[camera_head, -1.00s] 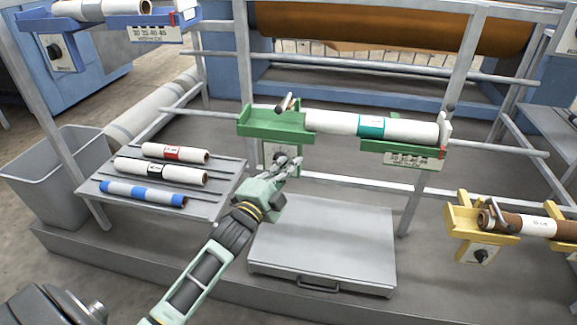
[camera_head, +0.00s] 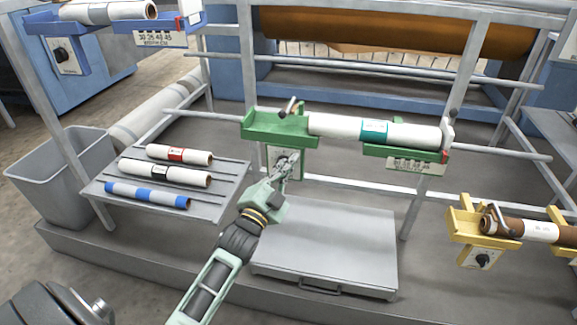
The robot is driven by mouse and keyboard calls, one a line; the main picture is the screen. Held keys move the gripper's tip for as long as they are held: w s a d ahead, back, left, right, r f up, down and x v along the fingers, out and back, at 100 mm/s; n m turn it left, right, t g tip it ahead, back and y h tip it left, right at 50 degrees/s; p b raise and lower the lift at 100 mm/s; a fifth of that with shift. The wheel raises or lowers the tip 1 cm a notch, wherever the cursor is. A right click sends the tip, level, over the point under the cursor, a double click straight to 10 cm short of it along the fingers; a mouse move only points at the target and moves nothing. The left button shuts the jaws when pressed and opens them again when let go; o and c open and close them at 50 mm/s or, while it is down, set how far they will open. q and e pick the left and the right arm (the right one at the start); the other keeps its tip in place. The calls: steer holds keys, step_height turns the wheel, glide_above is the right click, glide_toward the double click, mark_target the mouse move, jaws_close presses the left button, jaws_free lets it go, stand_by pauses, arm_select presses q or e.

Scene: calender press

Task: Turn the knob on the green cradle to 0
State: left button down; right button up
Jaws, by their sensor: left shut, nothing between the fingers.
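The green cradle (camera_head: 272,132) sits on the rack's rail in the middle and bears a white roll with a teal band (camera_head: 340,127). A white dial plate (camera_head: 297,160) hangs below the cradle's left part. The knob on it is mostly hidden behind my left gripper (camera_head: 287,162), and I cannot read its setting. My left gripper is shut and empty, its fingertips right in front of the dial. I cannot tell whether they touch the knob. My right gripper is not in view.
A slatted shelf (camera_head: 225,190) with several rolls stands left, beside a grey bin (camera_head: 72,170). A grey flat box (camera_head: 335,245) lies below the dial. A yellow cradle (camera_head: 466,226) is at right, a blue cradle (camera_head: 95,47) at upper left, each with a knob.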

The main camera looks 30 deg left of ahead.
arm_select(q)
steer(key=n+y, duration=0.1)
steer(key=n, duration=0.2)
steer(key=a+n+y+p, duration=0.1)
steer(key=n, duration=0.1)
steer(key=a+n+y+p, duration=0.1)
steer(key=n+y, duration=0.1)
steer(key=n, duration=0.1)
steer(key=shift+s+r+n+t, duration=0.3)
steer(key=shift+r, duration=0.1)
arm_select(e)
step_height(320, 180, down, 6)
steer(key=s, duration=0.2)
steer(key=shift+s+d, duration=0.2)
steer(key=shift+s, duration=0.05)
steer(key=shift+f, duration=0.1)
arm_select(q)
steer(key=shift+n, duration=0.4)
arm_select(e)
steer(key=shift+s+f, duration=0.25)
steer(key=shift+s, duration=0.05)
arm_select(q)
steer(key=shift+a, duration=0.1)
steer(key=shift+n+y, duration=0.3)
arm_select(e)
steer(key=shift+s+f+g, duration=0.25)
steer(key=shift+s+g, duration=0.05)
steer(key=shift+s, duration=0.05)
